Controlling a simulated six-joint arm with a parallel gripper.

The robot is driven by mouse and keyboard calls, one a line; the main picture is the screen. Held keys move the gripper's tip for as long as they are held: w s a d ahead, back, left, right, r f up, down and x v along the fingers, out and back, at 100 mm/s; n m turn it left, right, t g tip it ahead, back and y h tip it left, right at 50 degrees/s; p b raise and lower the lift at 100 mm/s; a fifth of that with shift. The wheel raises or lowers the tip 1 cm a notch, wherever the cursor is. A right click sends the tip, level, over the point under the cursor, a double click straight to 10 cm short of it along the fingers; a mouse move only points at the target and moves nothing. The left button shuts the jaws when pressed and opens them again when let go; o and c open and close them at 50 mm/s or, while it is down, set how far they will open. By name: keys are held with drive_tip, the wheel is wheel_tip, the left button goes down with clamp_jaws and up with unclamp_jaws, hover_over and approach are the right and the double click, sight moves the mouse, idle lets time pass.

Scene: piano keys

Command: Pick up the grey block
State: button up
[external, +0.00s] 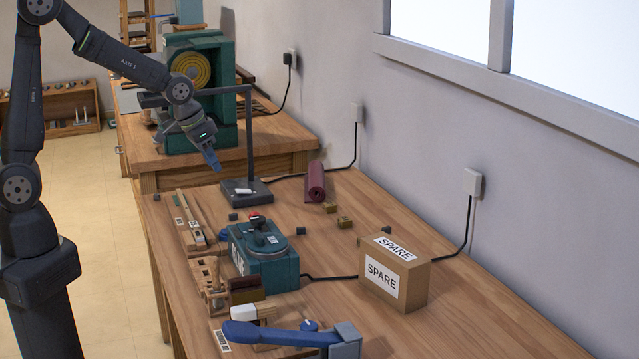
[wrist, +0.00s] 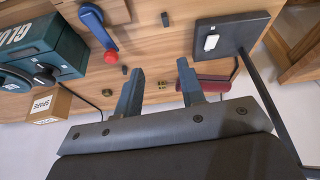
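Small dark grey blocks lie on the wooden bench. One grey block (external: 233,217) is just in front of the lamp base and shows near the top of the wrist view (wrist: 164,19). Which one is meant I cannot tell. My gripper (external: 214,164) is in the air above the bench, left of the lamp post. In the wrist view its two blue fingers (wrist: 160,92) are apart with nothing between them.
The lamp base (external: 246,192) with its tall post stands close to my gripper. A teal machine (external: 268,270), a SPARE box (external: 394,275), a maroon roll (external: 316,181) and brass blocks (external: 345,222) are on the bench. A blue lever (wrist: 98,26) shows in the wrist view.

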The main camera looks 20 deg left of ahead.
sight(231, 215)
drive_tip(key=x, duration=0.5)
drive_tip(key=a+x, duration=0.1)
drive_tip(key=x, duration=0.4)
drive_tip(key=a+x, duration=0.1)
drive_tip(key=x, duration=0.5)
drive_tip(key=shift+d+f, duration=0.1)
drive_tip(key=shift+f, duration=0.25)
clamp_jaws()
